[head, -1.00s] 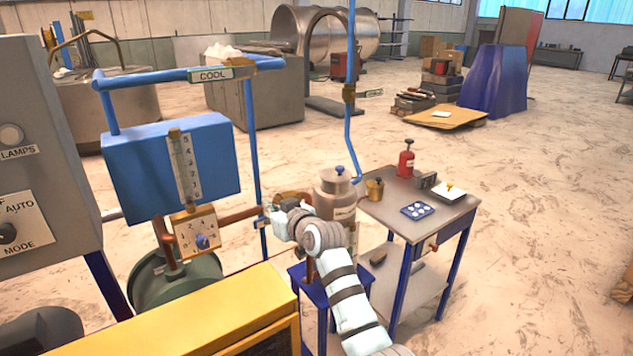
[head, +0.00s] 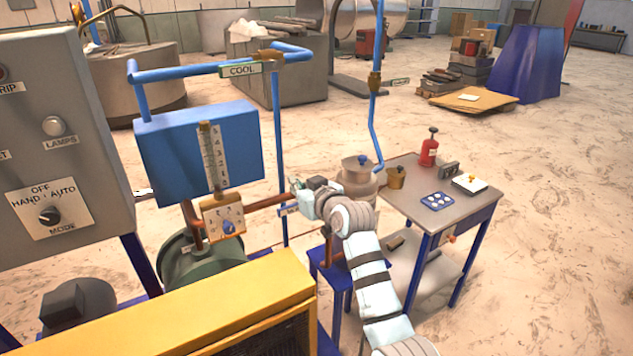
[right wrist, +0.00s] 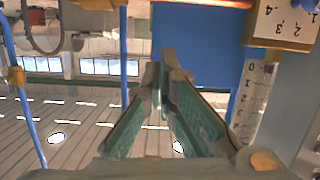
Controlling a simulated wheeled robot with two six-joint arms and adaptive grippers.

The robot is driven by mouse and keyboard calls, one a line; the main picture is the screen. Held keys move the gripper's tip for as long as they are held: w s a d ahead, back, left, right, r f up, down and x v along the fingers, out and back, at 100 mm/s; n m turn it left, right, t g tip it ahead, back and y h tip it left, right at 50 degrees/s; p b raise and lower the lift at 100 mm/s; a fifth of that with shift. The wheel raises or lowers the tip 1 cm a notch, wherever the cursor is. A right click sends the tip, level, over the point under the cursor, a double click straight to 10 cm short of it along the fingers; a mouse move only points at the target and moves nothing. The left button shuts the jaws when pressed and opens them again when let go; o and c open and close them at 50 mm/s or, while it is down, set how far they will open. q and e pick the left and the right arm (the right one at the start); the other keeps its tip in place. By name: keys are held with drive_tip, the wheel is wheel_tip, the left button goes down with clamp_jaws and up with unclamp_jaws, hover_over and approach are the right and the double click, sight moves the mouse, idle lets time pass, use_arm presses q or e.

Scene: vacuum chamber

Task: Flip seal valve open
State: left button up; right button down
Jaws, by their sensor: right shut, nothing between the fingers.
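I cannot make out for sure which fitting is the seal valve. A copper pipe (head: 265,202) runs right from the dial block (head: 223,222) to a small tag (head: 288,210) beside my right gripper. My right gripper (head: 298,190) is at the pipe's right end, in front of the metal canister (head: 358,178), and hides whatever fitting is there. In the right wrist view my right gripper (right wrist: 165,72) has its fingertips together with nothing between them. Brass valves sit on the blue pipes, one by the COOL sign (head: 240,70) and one on the right pipe (head: 375,80). My left gripper is not in view.
A blue box with a scale (head: 170,165) stands left of my right gripper. A yellow cabinet (head: 200,310) is in front. A grey control panel (head: 40,120) is at the left edge. A side table (head: 410,210) with small items is at right.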

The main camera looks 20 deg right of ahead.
drive_tip(key=v, duration=0.7)
drive_tip(key=shift+s+d+f+b, duration=0.25)
drive_tip(key=shift+s+b, duration=0.1)
drive_tip(key=shift+s, duration=0.1)
drive_tip(key=shift+a, duration=0.1)
